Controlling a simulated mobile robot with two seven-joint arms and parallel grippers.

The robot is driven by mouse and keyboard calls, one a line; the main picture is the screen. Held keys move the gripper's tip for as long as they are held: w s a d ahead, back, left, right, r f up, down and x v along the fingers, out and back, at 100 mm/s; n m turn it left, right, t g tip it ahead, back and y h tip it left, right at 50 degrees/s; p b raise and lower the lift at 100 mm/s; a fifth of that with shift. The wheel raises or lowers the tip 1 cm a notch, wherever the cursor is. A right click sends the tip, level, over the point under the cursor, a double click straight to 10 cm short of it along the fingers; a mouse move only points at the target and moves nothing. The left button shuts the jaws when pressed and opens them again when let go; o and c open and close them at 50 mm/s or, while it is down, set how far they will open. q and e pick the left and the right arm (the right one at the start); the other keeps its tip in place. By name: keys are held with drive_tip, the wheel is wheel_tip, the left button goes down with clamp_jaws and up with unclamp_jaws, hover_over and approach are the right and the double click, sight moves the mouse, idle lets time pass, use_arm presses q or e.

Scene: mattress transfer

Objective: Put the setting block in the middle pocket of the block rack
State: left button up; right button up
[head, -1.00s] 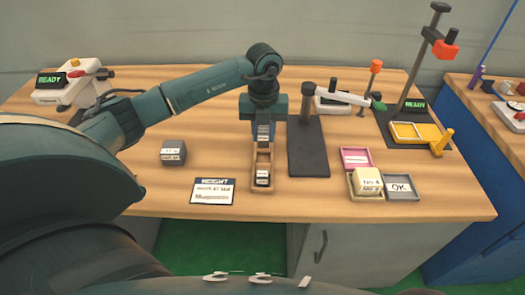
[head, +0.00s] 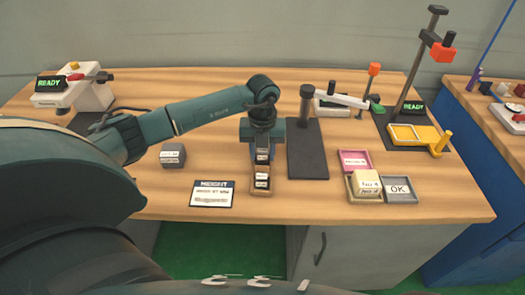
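The block rack (head: 261,193) is a narrow wooden tray with pockets in a row, near the front middle of the table. A dark block (head: 262,181) with white labels sits in its near pocket. My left gripper (head: 262,148) points down over the rack. It appears shut on a dark labelled block, the setting block (head: 262,157), at about the middle pocket. The fingers are small and partly hidden, and I cannot tell whether the block is seated or just above the pocket. The far part of the rack is hidden by the gripper. My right gripper is out of view.
A grey labelled block (head: 173,154) and a height card (head: 213,194) lie left of the rack. A dark-based stand (head: 308,160) is close on its right. Pink (head: 355,161) and grey OK (head: 400,190) trays lie farther right, beside a cream block (head: 367,184).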

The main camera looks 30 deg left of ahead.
use_arm(q)
drive_tip(key=shift+o, duration=1.3)
drive_tip(key=shift+r, duration=0.1)
